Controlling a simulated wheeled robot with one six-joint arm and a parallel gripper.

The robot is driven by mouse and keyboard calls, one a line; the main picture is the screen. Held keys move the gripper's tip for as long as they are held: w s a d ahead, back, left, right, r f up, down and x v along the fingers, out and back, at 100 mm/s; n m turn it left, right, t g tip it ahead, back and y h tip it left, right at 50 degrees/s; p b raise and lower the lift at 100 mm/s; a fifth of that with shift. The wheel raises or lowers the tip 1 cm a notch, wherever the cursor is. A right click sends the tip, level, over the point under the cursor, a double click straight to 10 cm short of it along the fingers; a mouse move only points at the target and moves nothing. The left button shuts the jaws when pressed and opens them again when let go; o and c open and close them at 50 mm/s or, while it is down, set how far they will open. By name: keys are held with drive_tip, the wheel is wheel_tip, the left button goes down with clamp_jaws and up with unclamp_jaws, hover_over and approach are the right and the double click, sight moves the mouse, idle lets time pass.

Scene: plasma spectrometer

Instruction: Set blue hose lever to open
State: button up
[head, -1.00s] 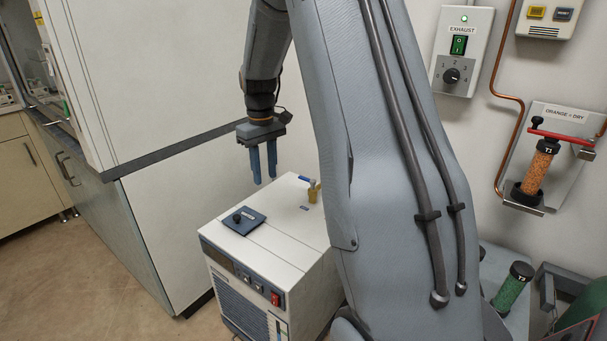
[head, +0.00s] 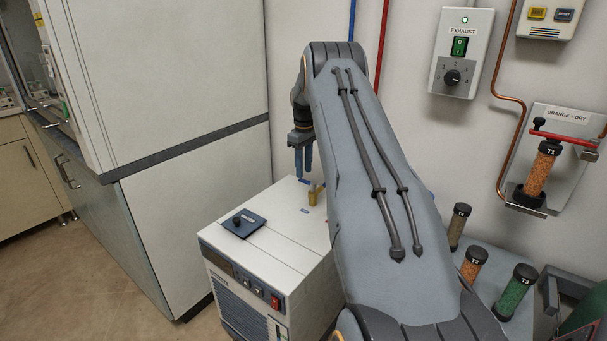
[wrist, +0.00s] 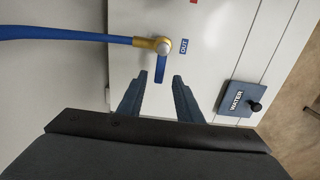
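The blue lever (wrist: 160,70) sits on a brass valve (wrist: 163,45) on top of the white chiller box. In the wrist view it points toward my gripper, roughly at right angles to the blue hose (wrist: 70,34) that joins the valve from the left. A blue OUT label (wrist: 184,46) is beside the valve. My gripper (wrist: 160,76) is open, and the lever's end appears between its fingertips; whether they are at its height is unclear. In the head view my gripper (head: 304,172) is just above and behind the brass valve (head: 314,195).
The chiller's top (head: 275,235) carries a dark WATER plate with a black knob (head: 242,223). A white cabinet (head: 195,215) stands to the left. A blue pipe (head: 351,20) and a red pipe (head: 383,40) run down the wall behind.

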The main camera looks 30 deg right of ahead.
sight(303, 181)
drive_tip(key=shift+f, duration=1.5)
drive_tip(key=shift+c, duration=0.4)
clamp_jaws()
drive_tip(key=shift+a+n, duration=0.15)
drive_tip(key=shift+n, duration=0.15)
drive_tip(key=s+a+n+p, duration=0.2)
drive_tip(key=s+n, duration=0.3)
drive_tip(key=n, duration=1.2)
drive_tip(key=shift+s+a+p, duration=0.25)
drive_tip(key=shift+p, duration=0.3)
drive_tip(key=shift+n, duration=0.3)
